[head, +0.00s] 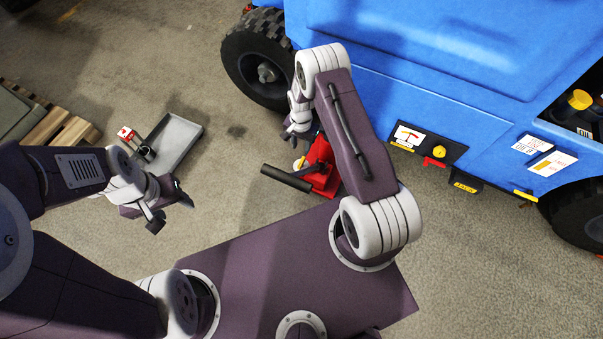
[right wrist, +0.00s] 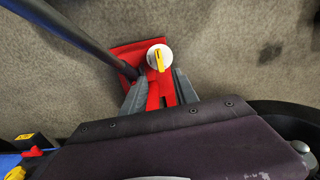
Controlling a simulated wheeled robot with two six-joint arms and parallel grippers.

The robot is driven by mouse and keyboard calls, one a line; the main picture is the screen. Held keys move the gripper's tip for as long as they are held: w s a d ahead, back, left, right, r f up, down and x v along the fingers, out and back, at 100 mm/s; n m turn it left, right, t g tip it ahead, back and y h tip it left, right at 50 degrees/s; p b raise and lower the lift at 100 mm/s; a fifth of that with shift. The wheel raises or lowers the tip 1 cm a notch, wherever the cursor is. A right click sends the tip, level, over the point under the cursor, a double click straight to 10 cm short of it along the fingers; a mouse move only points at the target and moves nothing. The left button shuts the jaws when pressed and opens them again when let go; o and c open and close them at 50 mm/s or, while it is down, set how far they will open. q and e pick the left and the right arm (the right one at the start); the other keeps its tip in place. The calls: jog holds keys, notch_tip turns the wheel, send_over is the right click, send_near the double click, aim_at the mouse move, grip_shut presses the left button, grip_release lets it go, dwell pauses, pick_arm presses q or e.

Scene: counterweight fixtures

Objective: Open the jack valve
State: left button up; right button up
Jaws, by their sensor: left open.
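The red jack (head: 322,168) stands on the floor beside the blue vehicle, with its long black handle (head: 287,178) pointing left. Its valve is a white round knob with a yellow bar (right wrist: 159,58), clear in the right wrist view; the bar runs roughly up and down in that picture. The knob also shows small in the head view (head: 299,164). My right gripper (head: 291,136) is above the jack, partly hidden by its arm. In the right wrist view its fingers (right wrist: 160,80) are apart, with the knob just beyond their tips. My left gripper (head: 170,207) is open and empty, well left of the jack.
The blue vehicle (head: 430,70) fills the upper right, with a wheel (head: 262,70) close behind the jack and a panel with a yellow knob (head: 439,152). A grey tray (head: 178,140) and a wooden pallet (head: 70,130) lie at left. Floor between tray and jack is clear.

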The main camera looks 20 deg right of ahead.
aim_at(301, 161)
pick_arm(q)
jog(key=shift+f, duration=0.75)
pick_arm(e)
notch_tip(301, 161, down, 3)
jog(key=shift+r, duration=0.1)
notch_tip(301, 161, down, 9)
jog(key=b, duration=0.6)
jog(key=shift+r, duration=0.1)
pick_arm(q)
notch_tip(301, 161, down, 6)
jog(key=shift+r, duration=0.15)
pick_arm(e)
grip_shut()
